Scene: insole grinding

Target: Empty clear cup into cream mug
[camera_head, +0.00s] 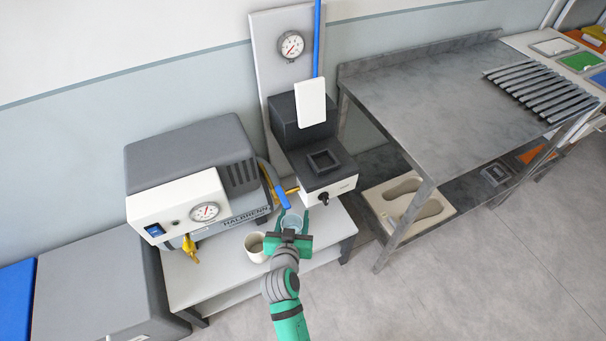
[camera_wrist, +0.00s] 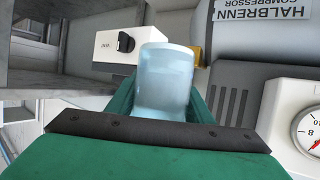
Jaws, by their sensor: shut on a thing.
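The clear cup (camera_head: 292,221) is a bluish see-through cup held between the fingers of my gripper (camera_head: 293,224). The wrist view shows the clear cup (camera_wrist: 166,82) large and close, with the green fingers of my gripper (camera_wrist: 165,100) on both sides of it. It looks roughly upright in the head view. Its contents cannot be made out. The cream mug (camera_head: 255,246) stands on the small white table, just left of my gripper and apart from the cup. The mug is open at the top and does not show in the wrist view.
A grey compressor (camera_head: 190,160) with a gauge stands behind and left of the mug. A black-and-white machine (camera_head: 318,165) with a knob stands behind the cup. The white table (camera_head: 215,275) has bare room in front. A grey metal workbench (camera_head: 430,95) stands at right.

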